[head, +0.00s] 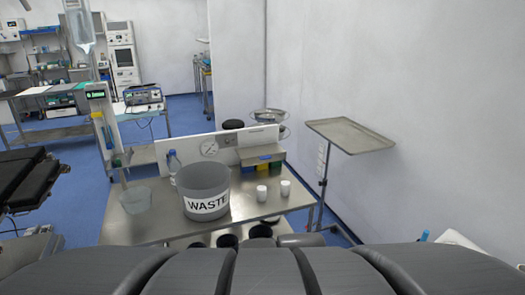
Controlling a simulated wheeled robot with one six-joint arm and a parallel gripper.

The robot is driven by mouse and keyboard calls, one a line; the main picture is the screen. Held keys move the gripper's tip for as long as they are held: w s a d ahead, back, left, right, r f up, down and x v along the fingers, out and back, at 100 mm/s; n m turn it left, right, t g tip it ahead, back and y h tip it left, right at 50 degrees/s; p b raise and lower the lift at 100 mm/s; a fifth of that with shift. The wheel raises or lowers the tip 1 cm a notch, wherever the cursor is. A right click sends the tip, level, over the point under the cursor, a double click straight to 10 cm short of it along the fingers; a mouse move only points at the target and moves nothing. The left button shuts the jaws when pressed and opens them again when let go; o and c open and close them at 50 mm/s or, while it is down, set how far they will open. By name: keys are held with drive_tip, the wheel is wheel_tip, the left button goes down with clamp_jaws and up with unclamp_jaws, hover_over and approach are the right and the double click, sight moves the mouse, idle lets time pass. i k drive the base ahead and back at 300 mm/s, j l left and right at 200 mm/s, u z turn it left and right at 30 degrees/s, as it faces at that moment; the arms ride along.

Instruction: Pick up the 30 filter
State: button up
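No thing that I can make out as the 30 filter shows in the head view, and no label with 30 is readable. Two small white cups, a left one (262,193) and a right one (285,188), stand upright on the steel table (150,228), to the right of a grey bucket (205,180) marked WASTE. Any markings on the cups are too small to read. My gripper is not in view.
A clear container (136,200) and a blue-capped bottle (174,163) stand left of and behind the bucket. Coloured bins (263,168) sit under a small shelf at the back right. A tray stand (350,135) stands to the right, its tray empty.

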sight(261, 189)
drive_tip(key=i+j+u, duration=0.25)
drive_tip(key=i, duration=0.35)
drive_tip(key=i+j+u, duration=0.25)
drive_tip(key=i, duration=0.35)
drive_tip(key=k+l, duration=0.05)
drive_tip(key=l, duration=0.05)
